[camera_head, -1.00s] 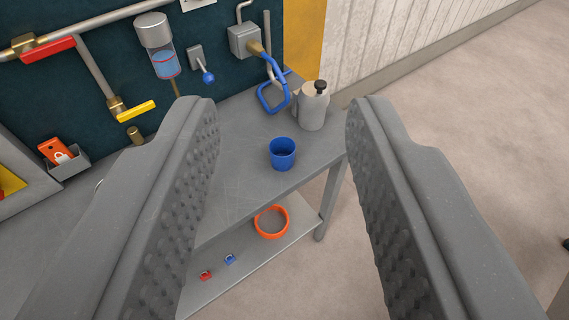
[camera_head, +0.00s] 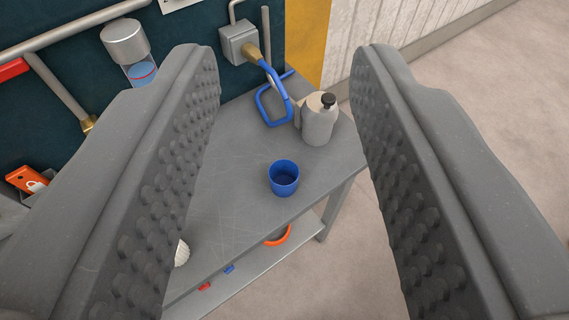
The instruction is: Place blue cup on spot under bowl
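The blue cup (camera_head: 284,179) stands upright on the grey table top (camera_head: 235,215), near its front edge. My gripper (camera_head: 278,75) is open, its two grey studded fingers wide apart at left and right of the picture. The cup shows between them, farther away and not touched. I cannot make out a marked spot.
A light grey bottle with a black cap (camera_head: 318,120) and a blue looped handle (camera_head: 272,105) are behind the cup. A white ribbed object (camera_head: 181,253) is partly hidden by the left finger. Small red (camera_head: 204,286) and blue (camera_head: 229,268) padlocks lie on the shelf. Floor is clear at right.

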